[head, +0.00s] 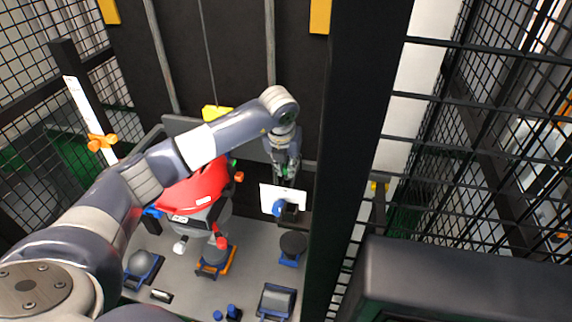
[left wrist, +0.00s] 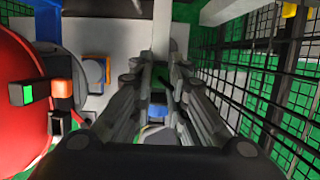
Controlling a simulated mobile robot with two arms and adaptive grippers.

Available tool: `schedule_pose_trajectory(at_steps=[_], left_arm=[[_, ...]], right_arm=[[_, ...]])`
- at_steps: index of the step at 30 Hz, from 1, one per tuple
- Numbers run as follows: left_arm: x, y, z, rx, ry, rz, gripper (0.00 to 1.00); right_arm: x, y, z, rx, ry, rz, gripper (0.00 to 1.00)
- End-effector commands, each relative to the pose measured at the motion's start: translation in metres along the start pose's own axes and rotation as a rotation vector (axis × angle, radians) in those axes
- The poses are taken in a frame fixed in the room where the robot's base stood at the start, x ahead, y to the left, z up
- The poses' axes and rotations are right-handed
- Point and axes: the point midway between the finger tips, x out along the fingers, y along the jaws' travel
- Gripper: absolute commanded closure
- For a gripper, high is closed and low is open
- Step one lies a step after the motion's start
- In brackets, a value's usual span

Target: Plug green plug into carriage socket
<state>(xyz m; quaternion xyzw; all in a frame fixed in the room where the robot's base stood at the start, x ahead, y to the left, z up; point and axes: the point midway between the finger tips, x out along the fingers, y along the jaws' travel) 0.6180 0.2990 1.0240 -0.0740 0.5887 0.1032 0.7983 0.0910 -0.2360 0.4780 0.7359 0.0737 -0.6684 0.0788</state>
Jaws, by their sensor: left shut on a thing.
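My left gripper (head: 287,172) reaches down from above, to the right of the red helmet. It is shut on the green plug; a bit of green (head: 285,173) shows at the fingertips. In the left wrist view the fingers (left wrist: 160,82) close around a dark and green piece, mostly hidden by them. At the left of that view, beside the red helmet (left wrist: 22,110), is a black block with a green square face (left wrist: 27,94), apart from the gripper. It looks like the carriage socket, but I cannot be sure. A small green spot (head: 234,163) shows near the helmet in the head view.
The red helmet (head: 195,190) sits left of my gripper, with an orange knob (head: 239,177) at its side. A white panel (head: 283,197) with a blue part stands just below my gripper. A black post (head: 357,150) and mesh fence (left wrist: 265,85) close off the right.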

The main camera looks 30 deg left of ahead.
Motion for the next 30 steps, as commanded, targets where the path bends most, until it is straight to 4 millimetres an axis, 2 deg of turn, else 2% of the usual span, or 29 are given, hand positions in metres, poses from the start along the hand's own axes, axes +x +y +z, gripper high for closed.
schedule_pose_trajectory(at_steps=[3,6,17,30], left_arm=[[0.004,0.0,-0.001,0.0,0.0,0.0,0.99],[0.005,0.0,-0.001,0.0,0.0,0.0,0.99],[0.008,0.0,-0.003,0.0,0.0,0.0,0.99],[0.025,0.0,-0.008,0.0,-0.003,-0.001,0.99]], right_arm=[[0.004,0.0,0.011,0.0,-0.015,0.0,1.0],[0.006,-0.001,0.013,0.0,-0.019,-0.001,1.0],[0.01,0.001,0.005,0.001,-0.005,0.001,1.0],[0.024,-0.001,0.004,0.002,-0.002,-0.001,1.0]])
